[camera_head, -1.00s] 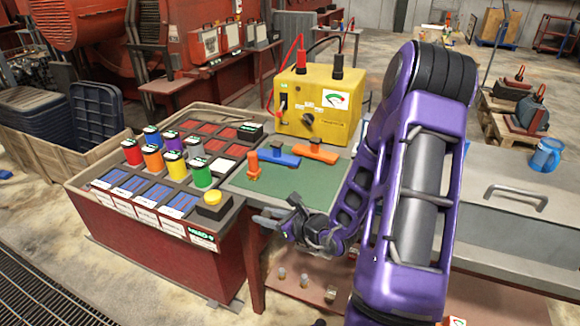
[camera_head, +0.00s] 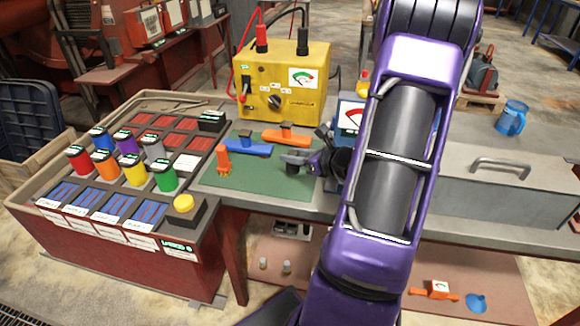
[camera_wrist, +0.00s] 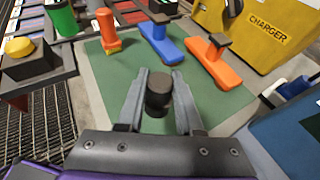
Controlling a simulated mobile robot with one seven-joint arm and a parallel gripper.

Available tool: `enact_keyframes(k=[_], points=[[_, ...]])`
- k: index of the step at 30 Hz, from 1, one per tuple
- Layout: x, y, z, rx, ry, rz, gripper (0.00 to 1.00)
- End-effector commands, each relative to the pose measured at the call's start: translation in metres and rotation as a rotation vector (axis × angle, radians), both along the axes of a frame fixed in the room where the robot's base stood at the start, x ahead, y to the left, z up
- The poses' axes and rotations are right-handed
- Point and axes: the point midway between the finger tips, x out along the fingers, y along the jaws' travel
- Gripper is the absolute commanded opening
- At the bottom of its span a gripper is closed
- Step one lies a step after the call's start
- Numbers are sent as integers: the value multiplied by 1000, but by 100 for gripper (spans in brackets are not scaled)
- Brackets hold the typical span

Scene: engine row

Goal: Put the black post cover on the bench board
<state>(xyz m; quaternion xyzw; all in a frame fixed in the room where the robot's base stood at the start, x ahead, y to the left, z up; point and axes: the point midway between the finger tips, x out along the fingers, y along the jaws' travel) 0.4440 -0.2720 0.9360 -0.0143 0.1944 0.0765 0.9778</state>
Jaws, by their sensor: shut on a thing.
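The black post cover (camera_wrist: 158,92) is a small dark cylinder between my fingertips in the wrist view. My gripper (camera_wrist: 158,98) is shut on it, one grey finger on each side. In the head view my gripper (camera_head: 297,159) is over the right part of the green bench board (camera_head: 262,184), and the cover (camera_head: 292,169) shows just below the fingers. The cover is at or just above the board; I cannot tell if it touches. The board also fills the middle of the wrist view (camera_wrist: 105,75).
On the board are an orange upright piece (camera_head: 223,160), a blue black-topped bar (camera_head: 247,148) and an orange black-topped bar (camera_head: 287,137). A yellow charger (camera_head: 282,80) stands behind. A rack of coloured cylinders (camera_head: 165,178) is left; a grey metal box (camera_head: 505,170) is right.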

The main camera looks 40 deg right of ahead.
Motion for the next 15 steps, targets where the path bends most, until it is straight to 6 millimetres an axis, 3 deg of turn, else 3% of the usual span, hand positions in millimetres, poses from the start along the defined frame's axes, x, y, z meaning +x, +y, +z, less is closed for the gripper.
enact_keyframes(k=[8, 15], points=[[0, 0, -35, 4, 2, -1, 0], [0, 0, -37, -1, -1, 0, 0]])
